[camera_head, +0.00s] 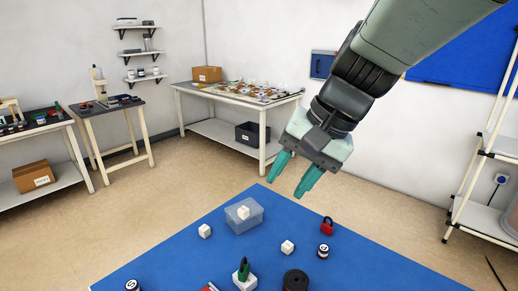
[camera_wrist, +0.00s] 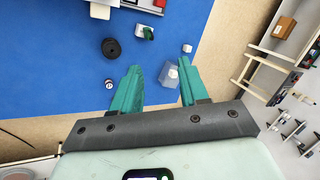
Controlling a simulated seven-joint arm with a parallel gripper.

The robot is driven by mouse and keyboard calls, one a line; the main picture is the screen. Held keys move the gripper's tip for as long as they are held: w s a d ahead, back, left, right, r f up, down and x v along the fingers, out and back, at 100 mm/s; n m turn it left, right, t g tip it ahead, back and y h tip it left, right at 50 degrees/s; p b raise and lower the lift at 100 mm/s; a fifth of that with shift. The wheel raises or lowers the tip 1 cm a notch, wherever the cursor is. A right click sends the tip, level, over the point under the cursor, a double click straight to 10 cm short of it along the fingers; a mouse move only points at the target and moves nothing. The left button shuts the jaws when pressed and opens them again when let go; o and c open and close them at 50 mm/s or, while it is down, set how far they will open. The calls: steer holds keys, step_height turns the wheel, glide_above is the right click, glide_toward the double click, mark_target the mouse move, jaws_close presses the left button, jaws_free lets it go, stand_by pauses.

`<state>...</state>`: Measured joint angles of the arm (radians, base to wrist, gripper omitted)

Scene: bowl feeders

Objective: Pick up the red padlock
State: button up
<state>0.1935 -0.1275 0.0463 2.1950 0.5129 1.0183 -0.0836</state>
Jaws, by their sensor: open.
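The red padlock (camera_head: 327,229) stands on the blue table mat in the head view, right of the middle, with a dark shackle on top. I cannot make it out in the wrist view, where my fingers may hide it. My gripper (camera_head: 285,189) is open and empty. It hangs well above the far part of the mat, up and to the left of the padlock in the head view. Its two teal fingers also show in the wrist view (camera_wrist: 158,65), spread apart with nothing between them.
Near the padlock are a white cube (camera_head: 287,247) and a small dark-and-white can (camera_head: 323,251). A clear bin (camera_head: 243,222) with a white cube in it stands to the left. A black disc (camera_head: 295,281) and a green-and-white item (camera_head: 244,275) lie nearer.

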steer(key=w+d+f+m+t+y, duration=0.2)
steer(key=w+d+f+m+y, duration=0.2)
steer(key=w+f, duration=0.45)
steer(key=w+d+f+m+t+y, duration=0.1)
steer(key=w+d+f+m+y, duration=0.35)
steer(key=w+f, duration=0.4)
steer(key=m+t+h, duration=0.5)
steer(key=m+t, duration=0.6)
steer(key=m, duration=0.1)
glide_toward(328, 225)
steer(key=r, duration=0.1)
steer(key=a+r, duration=0.1)
steer(key=r, duration=0.1)
steer(key=shift+w+a+r, duration=0.15)
steer(key=shift+w+r, duration=0.05)
steer(key=shift+w, duration=0.15)
steer(key=shift+w+f+m+h, duration=0.1)
steer(key=shift+f+m+h, duration=0.25)
steer(key=x, duration=1)
steer(key=shift+w+r, duration=0.2)
steer(key=shift+w, duration=0.1)
jaws_close()
